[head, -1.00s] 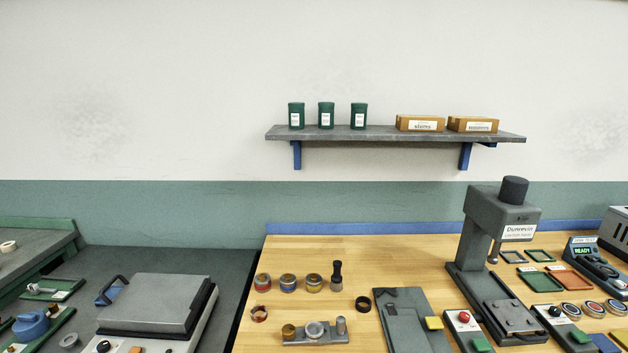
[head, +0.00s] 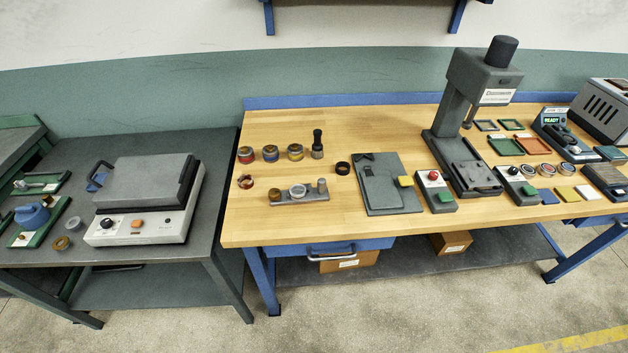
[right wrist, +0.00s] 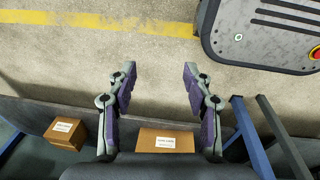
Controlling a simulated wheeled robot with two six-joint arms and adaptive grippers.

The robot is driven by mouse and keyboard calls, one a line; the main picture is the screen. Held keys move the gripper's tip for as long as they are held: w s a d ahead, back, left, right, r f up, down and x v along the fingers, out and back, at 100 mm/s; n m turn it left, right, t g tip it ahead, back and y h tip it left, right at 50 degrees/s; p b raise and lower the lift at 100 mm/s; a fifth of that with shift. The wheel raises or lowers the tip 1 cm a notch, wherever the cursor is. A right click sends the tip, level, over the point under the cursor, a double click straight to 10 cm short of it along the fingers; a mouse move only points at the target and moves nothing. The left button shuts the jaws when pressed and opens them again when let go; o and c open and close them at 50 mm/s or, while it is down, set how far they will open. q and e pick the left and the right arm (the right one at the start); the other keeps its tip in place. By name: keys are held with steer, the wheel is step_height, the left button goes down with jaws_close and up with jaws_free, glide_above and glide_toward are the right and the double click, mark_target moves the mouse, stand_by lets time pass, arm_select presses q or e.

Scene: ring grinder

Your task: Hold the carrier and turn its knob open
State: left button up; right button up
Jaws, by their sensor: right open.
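No part is labelled as the carrier. A small grey bar-shaped holder (head: 312,196) on the wooden bench may be it. It has a brass-coloured round part (head: 275,195) at its left end, a pale ring in the middle and a short grey post (head: 322,185) at its right end. Which part is the knob is too small to tell. My right gripper (right wrist: 153,82) shows in the right wrist view, open and empty, over the floor and away from the holder. My left gripper is in neither current view.
Several banded jars (head: 270,153), a dark stamp-like tool (head: 317,145) and a red-brown ring (head: 245,182) stand around the holder. A grey plate (head: 390,188) and a press (head: 472,120) lie to its right. The front strip of the wooden bench (head: 300,225) is clear.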

steer(key=w+d+r+n+h, duration=0.1)
steer(key=w+d+r+h, duration=0.1)
steer(key=w+d+r, duration=0.55)
steer(key=w+d+r+n+h, duration=0.15)
steer(key=w+r, duration=0.25)
steer(key=w, duration=0.6)
steer(key=w+d+r+n+h, duration=0.1)
steer(key=w+d+r+n, duration=0.1)
steer(key=w+d+r, duration=0.45)
steer(key=w+d+r+g+h, duration=0.15)
steer(key=w+r, duration=0.25)
steer(key=r, duration=0.4)
steer(key=w+d+r+h, duration=0.1)
steer(key=w+d+r, duration=0.25)
steer(key=r, duration=0.45)
steer(key=w+d+r+h, duration=0.15)
steer(key=w+r, duration=0.25)
steer(key=r, duration=0.4)
step_height(320, 180, up, 16)
steer(key=n+t+y, duration=0.3)
steer(key=n+y, duration=0.1)
steer(key=y, duration=0.9)
glide_above(322, 180)
steer(key=s+d, duration=0.3)
steer(key=x, duration=1.2)
steer(key=shift+w+d+f, duration=0.15)
steer(key=shift+w+d, duration=0.05)
